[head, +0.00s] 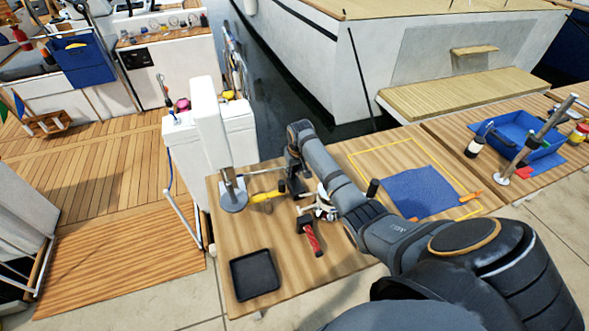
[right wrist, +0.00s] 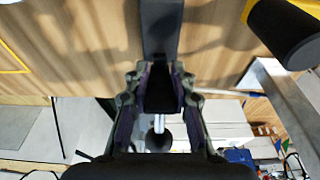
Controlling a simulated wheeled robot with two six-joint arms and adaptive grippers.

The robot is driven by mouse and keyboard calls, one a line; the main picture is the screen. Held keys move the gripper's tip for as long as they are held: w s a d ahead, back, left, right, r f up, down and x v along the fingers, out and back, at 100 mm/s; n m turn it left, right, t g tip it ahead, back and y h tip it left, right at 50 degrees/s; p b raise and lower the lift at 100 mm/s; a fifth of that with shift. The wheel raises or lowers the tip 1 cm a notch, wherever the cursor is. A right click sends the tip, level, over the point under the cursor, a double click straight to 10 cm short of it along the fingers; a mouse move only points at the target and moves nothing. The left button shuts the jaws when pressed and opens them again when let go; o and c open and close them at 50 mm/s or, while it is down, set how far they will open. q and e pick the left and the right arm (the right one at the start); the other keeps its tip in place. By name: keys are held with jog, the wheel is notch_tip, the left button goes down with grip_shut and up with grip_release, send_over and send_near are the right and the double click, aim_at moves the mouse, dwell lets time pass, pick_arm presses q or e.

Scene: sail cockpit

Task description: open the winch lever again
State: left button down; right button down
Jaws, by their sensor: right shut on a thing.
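My right gripper (head: 297,188) is low over the wooden table, just left of a small metal winch-like fitting (head: 322,207). In the right wrist view the gripper (right wrist: 160,78) has both fingers closed around a dark bar (right wrist: 160,30), which I take to be the winch lever. The bar runs out from between the fingers toward the top of that view. In the head view my gripper and arm hide most of this lever, so its angle cannot be told. My left gripper is not in view.
A yellow-handled tool (head: 265,196) lies left of my gripper, near a white post with a round metal base (head: 233,197). A red-handled tool (head: 312,240) and a black tray (head: 254,275) are nearer the front. A blue cloth (head: 418,192) lies to the right.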

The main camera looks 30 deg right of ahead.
jog(key=c, duration=1.1)
grip_release()
jog(key=shift+r, duration=0.15)
jog(key=v, duration=1.1)
jog(key=shift+r, duration=0.35)
